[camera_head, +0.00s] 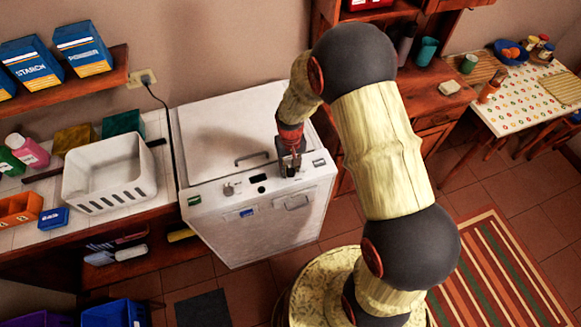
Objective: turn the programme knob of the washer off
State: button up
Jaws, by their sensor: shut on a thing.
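The white washer (270,228) stands in the middle of the view, with its control panel along the front top edge. My gripper (290,168) points down at the right part of this panel. It is shut on a knob there, and its fingers hide nearly all of that knob. I cannot read the knob's setting or see its marks. Another round knob (228,189) shows free on the panel's left part, with small dark buttons between it and my gripper.
A tiled counter with a white basket (104,178) stands left of the washer. A shelf with blue boxes (82,48) hangs above. A wooden cabinet (440,100) stands close on the right. A striped rug (500,275) lies on open floor at lower right.

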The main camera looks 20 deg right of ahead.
aim_at(290, 169)
jog(key=shift+w+r+n, duration=0.1)
jog(key=shift+n, duration=0.5)
jog(key=o, duration=1.2)
notch_tip(290, 169, up, 12)
jog(key=shift+f, duration=0.1)
dwell(0.4)
